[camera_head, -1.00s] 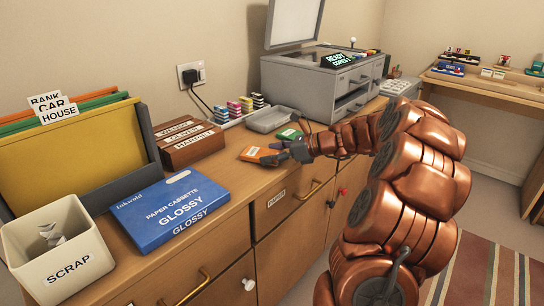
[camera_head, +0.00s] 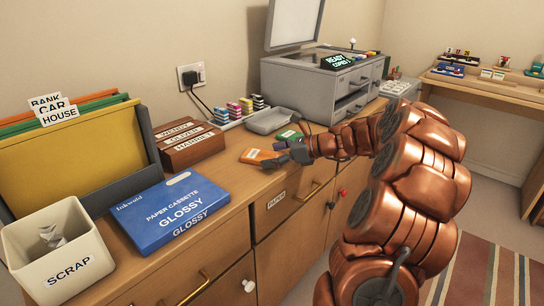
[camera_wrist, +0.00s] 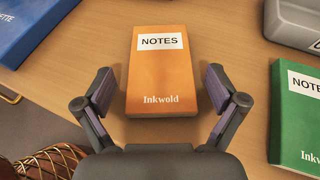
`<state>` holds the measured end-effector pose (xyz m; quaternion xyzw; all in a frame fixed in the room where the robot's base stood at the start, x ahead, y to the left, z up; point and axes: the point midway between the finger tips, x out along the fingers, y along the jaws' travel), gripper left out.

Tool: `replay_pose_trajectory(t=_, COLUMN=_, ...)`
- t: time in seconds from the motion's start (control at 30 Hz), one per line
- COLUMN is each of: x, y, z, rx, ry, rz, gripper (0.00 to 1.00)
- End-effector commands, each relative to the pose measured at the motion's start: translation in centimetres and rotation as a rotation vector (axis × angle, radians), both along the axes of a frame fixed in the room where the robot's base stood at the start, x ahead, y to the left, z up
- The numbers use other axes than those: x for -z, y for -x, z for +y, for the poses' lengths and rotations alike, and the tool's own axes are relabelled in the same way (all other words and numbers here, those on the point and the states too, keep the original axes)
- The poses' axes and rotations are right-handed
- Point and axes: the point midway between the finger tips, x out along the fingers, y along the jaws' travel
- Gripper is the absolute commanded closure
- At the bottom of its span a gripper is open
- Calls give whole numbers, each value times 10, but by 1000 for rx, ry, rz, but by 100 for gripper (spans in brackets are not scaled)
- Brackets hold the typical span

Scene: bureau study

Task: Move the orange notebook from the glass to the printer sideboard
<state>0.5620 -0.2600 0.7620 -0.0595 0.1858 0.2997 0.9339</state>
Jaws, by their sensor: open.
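The orange notebook (camera_head: 262,157), labelled NOTES, lies flat on the wooden sideboard top (camera_head: 230,187), near its front edge. My gripper (camera_head: 280,155) is at its right side in the head view. In the wrist view the notebook (camera_wrist: 160,75) is centred, and its near end shows between the spread fingers of my open gripper (camera_wrist: 159,84). A gap shows on each side; height above the top is hard to tell. The grey printer (camera_head: 310,80) stands farther back with its lid (camera_head: 295,22) raised; its glass is not clearly visible.
A green notebook (camera_wrist: 297,115) lies right of the orange one. A blue paper cassette box (camera_head: 170,210), brown drawer box (camera_head: 192,146), grey tray (camera_head: 270,121) and scrap bin (camera_head: 70,262) stand around. Bare wood lies between the blue box and the orange notebook.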

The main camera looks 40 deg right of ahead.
Motion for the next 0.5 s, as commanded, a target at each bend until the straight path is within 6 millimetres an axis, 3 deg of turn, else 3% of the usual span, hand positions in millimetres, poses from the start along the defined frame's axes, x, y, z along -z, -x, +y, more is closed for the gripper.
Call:
replay_pose_trajectory(t=0.17, x=-12, y=14, z=-11, rx=3, ry=-1, rz=-2, gripper=5)
replay_pose_trajectory(t=0.5, x=-37, y=63, z=-47, rx=4, ry=2, rz=-2, gripper=5)
